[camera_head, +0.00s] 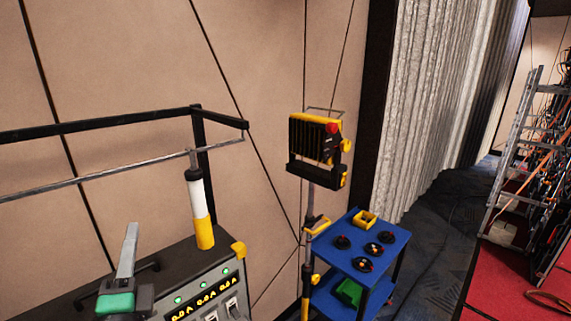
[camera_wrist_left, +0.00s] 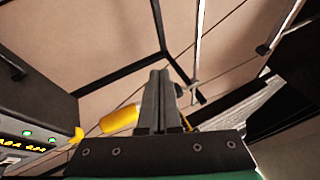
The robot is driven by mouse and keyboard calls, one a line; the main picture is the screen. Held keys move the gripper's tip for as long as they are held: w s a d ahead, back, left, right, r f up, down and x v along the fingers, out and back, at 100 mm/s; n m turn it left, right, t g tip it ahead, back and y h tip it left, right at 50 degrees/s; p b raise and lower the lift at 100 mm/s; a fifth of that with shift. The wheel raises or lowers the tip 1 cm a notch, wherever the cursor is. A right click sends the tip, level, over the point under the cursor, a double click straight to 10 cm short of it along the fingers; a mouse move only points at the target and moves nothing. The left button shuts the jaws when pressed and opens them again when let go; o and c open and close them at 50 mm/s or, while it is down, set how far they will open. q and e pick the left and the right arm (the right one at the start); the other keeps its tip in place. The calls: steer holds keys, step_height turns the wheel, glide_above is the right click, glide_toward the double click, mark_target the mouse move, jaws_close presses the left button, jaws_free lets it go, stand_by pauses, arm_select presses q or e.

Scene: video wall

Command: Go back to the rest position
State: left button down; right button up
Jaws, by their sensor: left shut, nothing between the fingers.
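My left gripper (camera_head: 131,228) is at the lower left in the head view, with its grey fingers pointing up and a green part at its base. It is in front of the grey control console. In the left wrist view the two fingers (camera_wrist_left: 158,75) stand side by side, shut, with nothing held between them. My right gripper is not in view.
The console (camera_head: 205,290) has green lights and switches. A yellow and black unit (camera_head: 318,150) stands on a pole beside a blue cart (camera_head: 385,232). A ladder (camera_head: 510,155) leans at the right.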

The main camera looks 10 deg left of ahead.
arm_select(q)
steer(key=s+d+r+n+t+h, duration=0.4)
steer(key=s+r+n, duration=0.3)
steer(key=r, duration=0.3)
steer(key=s+d+r+n+t+h, duration=0.3)
steer(key=s+d+r+n+h, duration=0.3)
steer(key=r, duration=0.5)
steer(key=shift+s+d+n+t+h+p, duration=0.4)
steer(key=shift+d+n+h, duration=0.3)
steer(key=shift+n, duration=0.3)
steer(key=shift+w, duration=0.1)
step_height(320, 180, down, 20)
steer(key=b, duration=2)
steer(key=shift+f+b, duration=0.25)
steer(key=shift+b, duration=0.15)
